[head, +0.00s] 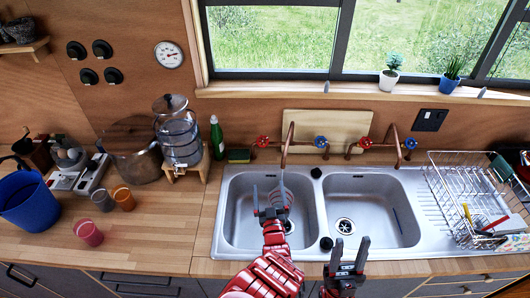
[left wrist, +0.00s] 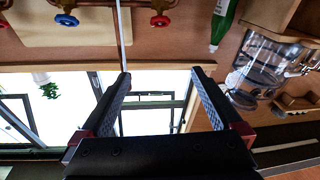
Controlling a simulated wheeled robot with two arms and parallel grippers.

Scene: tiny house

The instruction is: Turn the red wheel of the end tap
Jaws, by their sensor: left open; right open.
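Two copper taps rise behind the double sink (head: 228,215). The left tap (head: 288,150) has a red wheel (head: 262,141) on its left and a blue wheel (head: 321,141) on its right. The right tap (head: 390,140) has another red wheel (head: 365,142) and a blue wheel (head: 410,143). My left gripper (head: 269,184) is open and empty over the left basin, in front of the left tap and apart from it. In the left wrist view, upside down, a red wheel (left wrist: 160,20) shows beyond the open fingers (left wrist: 160,74). My right gripper (head: 349,248) is open and empty near the sink's front edge.
A green bottle (head: 217,138) and a water dispenser (head: 180,138) stand left of the taps. A cutting board (head: 335,122) leans behind them. A dish rack (head: 470,185) is at the right. Cups (head: 88,233) and a blue bucket (head: 27,205) stand at the left.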

